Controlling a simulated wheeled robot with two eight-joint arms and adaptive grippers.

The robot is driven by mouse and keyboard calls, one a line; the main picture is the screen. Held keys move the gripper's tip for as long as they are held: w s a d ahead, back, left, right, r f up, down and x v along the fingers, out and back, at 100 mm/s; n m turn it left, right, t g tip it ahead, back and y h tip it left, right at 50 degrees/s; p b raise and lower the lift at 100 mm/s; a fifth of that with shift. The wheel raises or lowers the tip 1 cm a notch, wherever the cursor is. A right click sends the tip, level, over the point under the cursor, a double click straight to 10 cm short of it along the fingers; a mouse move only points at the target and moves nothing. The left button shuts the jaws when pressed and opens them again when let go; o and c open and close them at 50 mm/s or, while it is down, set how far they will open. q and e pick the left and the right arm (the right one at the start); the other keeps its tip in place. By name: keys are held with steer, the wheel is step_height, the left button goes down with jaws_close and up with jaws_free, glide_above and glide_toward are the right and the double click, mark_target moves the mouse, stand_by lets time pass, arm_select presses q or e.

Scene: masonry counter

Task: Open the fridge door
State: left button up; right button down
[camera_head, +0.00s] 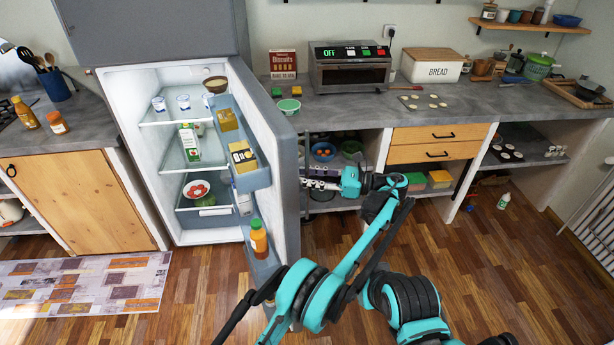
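The fridge door (279,150) stands wide open and swings out toward me, seen nearly edge-on. Its inner racks hold yellow boxes and an orange bottle. The lit fridge interior (150,95) shows shelves with cups, a bowl, a carton and a red-and-white bowl.
A counter (350,105) with a toaster oven (348,66) and a bread box (432,65) runs behind the door. Open shelves and drawers (434,142) stand below it. A patterned rug (85,284) lies at the left. The wooden floor (500,265) at the right is largely clear.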

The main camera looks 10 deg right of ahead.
arm_select(q)
steer(key=shift+w+a+r, duration=0.1)
step_height(320, 180, up, 10)
stand_by(0.5)
